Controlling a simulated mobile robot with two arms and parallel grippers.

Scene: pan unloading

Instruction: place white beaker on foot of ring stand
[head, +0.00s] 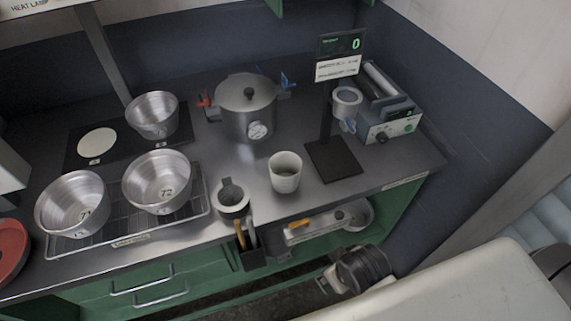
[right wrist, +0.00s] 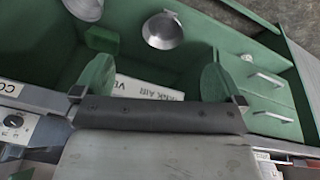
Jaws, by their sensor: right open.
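The white beaker (head: 285,178) stands upright on the steel counter, just left of the ring stand. The ring stand has a flat black foot (head: 334,163) and a dark upright post (head: 326,115). The beaker is apart from the foot, and the foot's visible top is bare. My right gripper (right wrist: 157,78) shows in the right wrist view with its two green-padded fingers wide apart and nothing between them. It is away from the beaker, which does not show in that view. My left gripper is in neither view.
A lidded pot (head: 246,105) stands behind the beaker. A grey mug-like vessel (head: 232,198) is at its left, near the counter's front edge. A wire rack (head: 120,215) holds metal bowls. A boxy device (head: 390,120) stands right of the stand. A metal bowl (right wrist: 163,31) appears in the wrist view.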

